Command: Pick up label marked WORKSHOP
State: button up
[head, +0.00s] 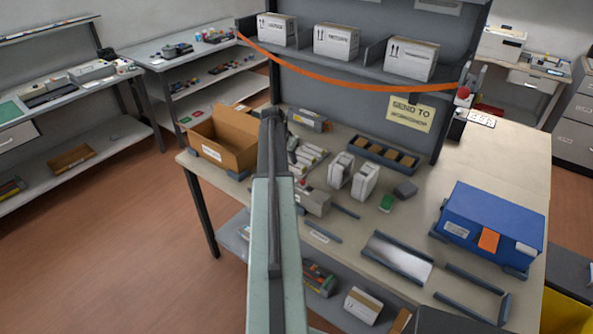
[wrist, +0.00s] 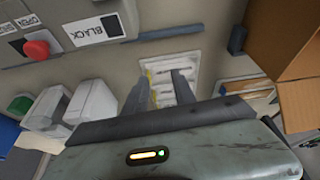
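A pale rack of several white labels (head: 308,157) lies on the workbench (head: 375,225), just right of my arm in the head view. In the wrist view the labels (wrist: 184,85) show beyond and between my fingers, with print too small to read. I cannot tell which is marked WORKSHOP. A hanging sign (head: 410,113) on the back panel appears to read SEND TO WORKSHOP. My gripper (wrist: 160,78) is open and empty, its two dark fingers apart over the label area. I cannot tell its height above them. In the head view my arm hides part of the bench.
An open cardboard box (head: 222,142) stands left of the labels. A grey device (wrist: 60,38) with a red button and a BLACK label is near my gripper. White cartridges (head: 366,182), a dark compartment tray (head: 384,155) and a blue case (head: 490,220) stand to the right.

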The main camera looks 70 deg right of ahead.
aim_at(303, 166)
jog(key=shift+m, duration=0.5)
jog(key=s+d+f+b, duration=0.1)
jog(key=s, duration=0.1)
jog(key=s+d+f+b, duration=0.1)
jog(key=d, duration=0.1)
jog(key=shift+s+d+f, duration=0.15)
jog(key=shift+s, duration=0.2)
jog(key=b+x, duration=0.5)
jog(key=shift+s+d+f+b, duration=0.1)
jog(key=shift+d+f+b, duration=0.05)
jog(key=shift+f+b, duration=0.2)
jog(key=shift+r, duration=0.2)
grip_shut()
